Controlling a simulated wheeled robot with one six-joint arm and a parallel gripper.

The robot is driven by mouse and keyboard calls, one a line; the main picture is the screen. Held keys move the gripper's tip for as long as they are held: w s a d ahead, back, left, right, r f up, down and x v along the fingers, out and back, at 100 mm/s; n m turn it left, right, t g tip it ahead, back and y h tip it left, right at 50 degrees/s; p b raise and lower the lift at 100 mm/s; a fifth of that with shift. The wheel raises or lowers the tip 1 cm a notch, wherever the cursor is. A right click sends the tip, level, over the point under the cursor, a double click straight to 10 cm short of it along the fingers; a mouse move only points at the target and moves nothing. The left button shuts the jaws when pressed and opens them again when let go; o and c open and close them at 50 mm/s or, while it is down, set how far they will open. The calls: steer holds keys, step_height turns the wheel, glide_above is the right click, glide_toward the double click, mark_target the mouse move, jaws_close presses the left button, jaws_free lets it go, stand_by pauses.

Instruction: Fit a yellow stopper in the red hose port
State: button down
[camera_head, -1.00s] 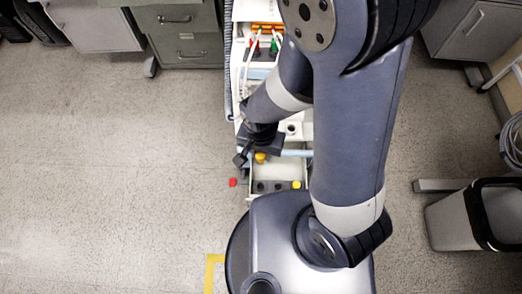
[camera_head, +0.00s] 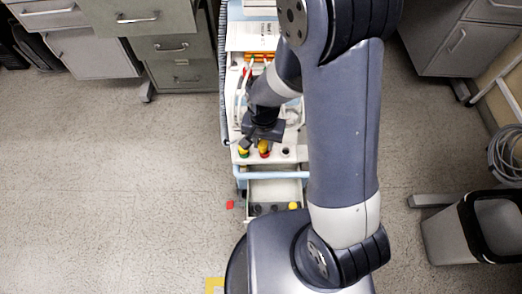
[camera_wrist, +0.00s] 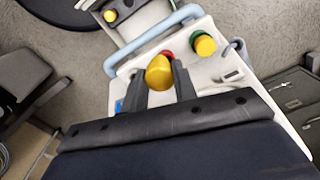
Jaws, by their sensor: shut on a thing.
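My gripper (camera_wrist: 159,82) is shut on a yellow stopper (camera_wrist: 159,72), fingers on either side of it. In the head view my gripper (camera_head: 264,138) is over the cart's top edge. The red hose port (camera_wrist: 168,55) shows just behind the held stopper; in the head view its red rim (camera_head: 265,155) is directly below the yellow. I cannot tell whether the stopper is inside the port or just above it. The green port (camera_wrist: 197,40) beside it carries another yellow stopper (camera_wrist: 205,46). One more yellow stopper (camera_head: 293,206) sits in the tray.
An uncapped dark port (camera_head: 286,152) is right of the red one. A pale blue handle bar (camera_head: 270,174) runs between the ports and the tray (camera_head: 278,189), which also holds dark pieces (camera_head: 274,209). A red piece (camera_head: 230,204) lies on the floor. A bin (camera_head: 455,232) stands right.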

steer(key=w+f+b, duration=0.2)
steer(key=w+f, duration=0.1)
steer(key=shift+w+d+f+b, duration=0.15)
steer(key=shift+d+b, duration=0.15)
steer(key=shift+d, duration=0.05)
steer(key=shift+f+b, duration=0.75)
steer(key=shift+f, duration=0.2)
steer(key=shift+f+b, duration=1.25)
steer(key=shift+f, duration=0.2)
